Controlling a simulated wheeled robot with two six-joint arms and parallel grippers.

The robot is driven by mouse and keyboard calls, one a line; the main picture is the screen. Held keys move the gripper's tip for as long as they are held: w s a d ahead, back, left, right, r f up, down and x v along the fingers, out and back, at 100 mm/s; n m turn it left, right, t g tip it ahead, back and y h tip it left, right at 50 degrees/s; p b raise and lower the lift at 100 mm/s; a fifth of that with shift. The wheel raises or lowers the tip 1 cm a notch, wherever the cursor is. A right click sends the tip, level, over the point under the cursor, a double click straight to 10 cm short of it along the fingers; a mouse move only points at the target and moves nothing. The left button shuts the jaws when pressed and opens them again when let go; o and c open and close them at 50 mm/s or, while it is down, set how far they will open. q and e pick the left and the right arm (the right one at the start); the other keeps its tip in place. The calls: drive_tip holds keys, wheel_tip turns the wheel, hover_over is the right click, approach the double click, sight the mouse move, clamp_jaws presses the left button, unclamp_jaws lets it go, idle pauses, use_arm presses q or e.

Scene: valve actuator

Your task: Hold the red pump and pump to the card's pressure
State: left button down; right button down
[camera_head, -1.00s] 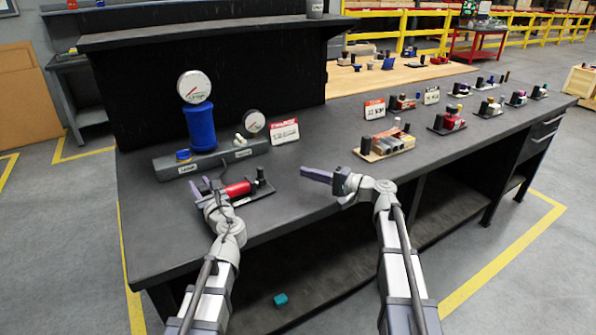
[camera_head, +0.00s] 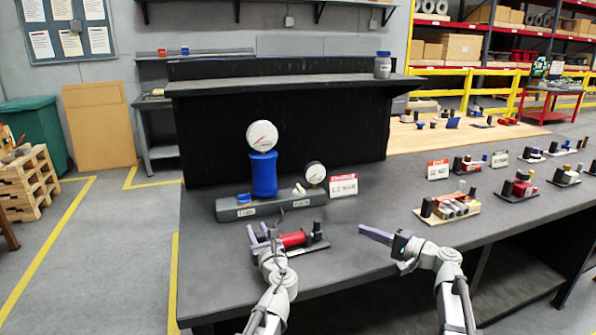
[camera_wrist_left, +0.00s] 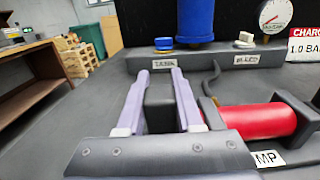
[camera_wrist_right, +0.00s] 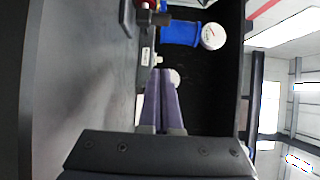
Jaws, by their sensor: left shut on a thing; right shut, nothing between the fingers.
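The red pump (camera_head: 293,239) lies on a dark base near the bench's front edge; it also shows in the left wrist view (camera_wrist_left: 262,120). My left gripper (camera_head: 261,232) is at the pump's left end, its fingers (camera_wrist_left: 160,78) on either side of a dark block there. My right gripper (camera_head: 363,230) is shut and empty, in the air right of the pump. The charge card (camera_head: 343,186) seems to read 1.0 bar in the left wrist view (camera_wrist_left: 302,46), cut off by the edge. A small gauge (camera_head: 315,173) stands beside it; its reading is too small to tell.
The grey manifold (camera_head: 278,205) behind the pump carries a blue tank (camera_head: 263,175), a large gauge (camera_head: 262,135), a blue cap and a pale bleed knob. Another part set (camera_head: 450,206) sits to the right. Bench between is clear.

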sight(317, 229)
idle(0.8)
drive_tip(key=c, duration=1.3)
unclamp_jaws()
drive_tip(key=shift+a, duration=0.15)
drive_tip(key=shift+o, duration=0.7)
drive_tip(key=shift+s+a+m, duration=0.15)
drive_tip(key=shift+a+m, duration=0.15)
drive_tip(key=shift+m, duration=0.4)
drive_tip(key=o, duration=0.5)
drive_tip(key=a+m, duration=0.2)
drive_tip(key=m, duration=0.2)
drive_tip(key=s+a+m+t+h, duration=0.1)
drive_tip(key=m, duration=0.3)
drive_tip(key=s+a+m+t, duration=0.1)
drive_tip(key=a+m, duration=0.1)
drive_tip(key=m, duration=0.2)
drive_tip(key=shift+s+a+m+h, duration=0.15)
drive_tip(key=shift+a+m+h, duration=0.15)
drive_tip(key=shift+a+h, duration=0.1)
drive_tip(key=m, duration=0.2)
drive_tip(key=a+m+t, duration=0.1)
drive_tip(key=m, duration=0.1)
drive_tip(key=s+a+m+h, duration=0.1)
drive_tip(key=m, duration=0.1)
drive_tip(key=shift+m, duration=0.4)
drive_tip(key=x, duration=1.2)
drive_tip(key=shift+d+r, duration=0.1)
clamp_jaws()
